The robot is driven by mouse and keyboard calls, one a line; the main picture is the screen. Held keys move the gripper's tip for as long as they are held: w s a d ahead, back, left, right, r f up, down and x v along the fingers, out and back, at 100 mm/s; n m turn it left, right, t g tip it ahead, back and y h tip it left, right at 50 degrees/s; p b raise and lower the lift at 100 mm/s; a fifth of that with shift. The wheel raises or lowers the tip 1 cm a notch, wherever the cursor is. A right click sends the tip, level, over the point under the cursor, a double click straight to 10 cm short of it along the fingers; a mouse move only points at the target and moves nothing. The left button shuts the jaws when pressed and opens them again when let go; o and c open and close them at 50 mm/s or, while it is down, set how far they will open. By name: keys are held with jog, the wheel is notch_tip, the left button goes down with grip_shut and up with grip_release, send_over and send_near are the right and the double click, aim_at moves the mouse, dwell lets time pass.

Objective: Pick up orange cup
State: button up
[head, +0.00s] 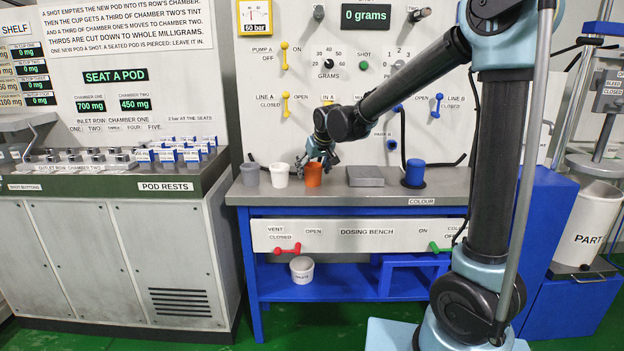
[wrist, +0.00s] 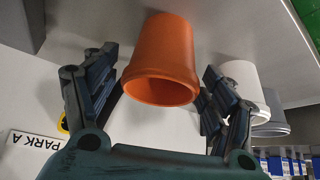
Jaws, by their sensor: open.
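The orange cup (head: 313,175) stands on the dosing bench between a white cup (head: 279,175) on its left and a grey block on its right. My gripper (head: 318,160) is at the orange cup, close above and behind its rim in the head view. In the wrist view the orange cup (wrist: 162,62) appears upside down, with its open rim towards the camera. The fingers of my gripper (wrist: 160,85) are spread on either side of it, open. The right finger is close to the cup's rim; whether it touches I cannot tell.
The white cup (wrist: 243,85) is close beside the right finger in the wrist view, with a grey cup (wrist: 272,118) beyond it. A grey block (head: 365,176) and a blue cylinder (head: 414,173) stand to the right on the bench (head: 450,192). A panel with levers rises behind.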

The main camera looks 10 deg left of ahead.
jog(key=c, duration=1.2)
jog(key=shift+o, duration=0.2)
